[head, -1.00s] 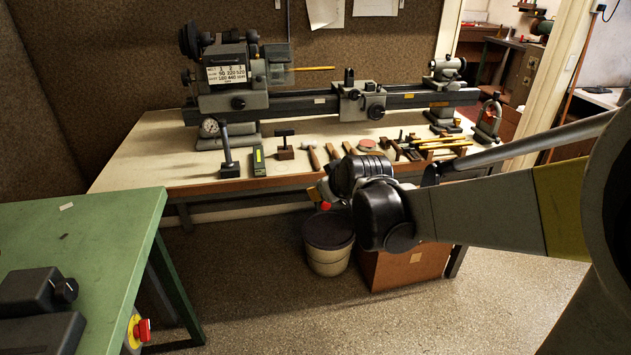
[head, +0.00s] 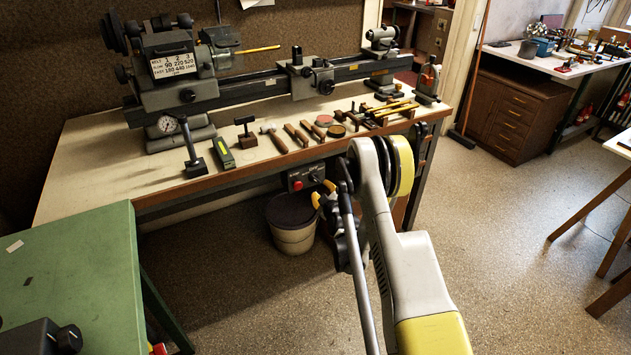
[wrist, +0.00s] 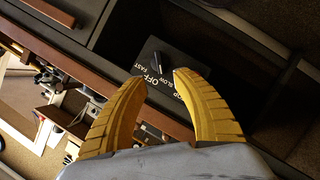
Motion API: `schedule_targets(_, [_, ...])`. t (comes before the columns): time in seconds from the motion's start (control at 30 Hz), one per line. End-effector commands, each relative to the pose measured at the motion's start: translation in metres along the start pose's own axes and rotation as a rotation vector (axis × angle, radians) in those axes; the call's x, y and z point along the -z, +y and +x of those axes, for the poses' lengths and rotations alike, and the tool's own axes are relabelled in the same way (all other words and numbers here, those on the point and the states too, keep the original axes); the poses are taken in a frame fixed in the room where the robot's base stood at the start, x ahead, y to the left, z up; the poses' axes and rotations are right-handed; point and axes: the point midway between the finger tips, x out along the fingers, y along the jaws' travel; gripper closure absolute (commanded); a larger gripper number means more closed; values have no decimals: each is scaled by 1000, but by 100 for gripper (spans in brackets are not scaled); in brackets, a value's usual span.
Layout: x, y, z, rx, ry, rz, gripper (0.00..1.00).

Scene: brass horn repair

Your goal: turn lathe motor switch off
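The lathe motor switch box (head: 296,181) is a dark box with a red button, mounted under the front edge of the lathe bench. In the wrist view the switch panel (wrist: 176,52) shows white lettering, including OFF, SLOW and FAST, around a dark switch handle (wrist: 157,62). The handle's exact setting is hard to read. My gripper (wrist: 160,78) has yellow ribbed fingers, apart and empty, with the panel seen beyond and between the tips. In the head view my gripper (head: 323,200) is just right of and below the box, partly hidden by my arm. I cannot tell any contact.
The lathe (head: 260,86) stands on the bench (head: 100,165), with hammers and other hand tools along its front. A bucket (head: 292,228) stands below the switch box. A green table (head: 75,255) is at the left. The floor at the right is open.

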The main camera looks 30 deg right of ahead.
Motion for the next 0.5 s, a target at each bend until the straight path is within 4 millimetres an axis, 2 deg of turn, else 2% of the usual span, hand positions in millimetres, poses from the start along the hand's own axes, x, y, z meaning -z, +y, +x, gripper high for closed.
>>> schedule_targets(0.5, [-1, -2, 90, 2, 0, 1, 66])
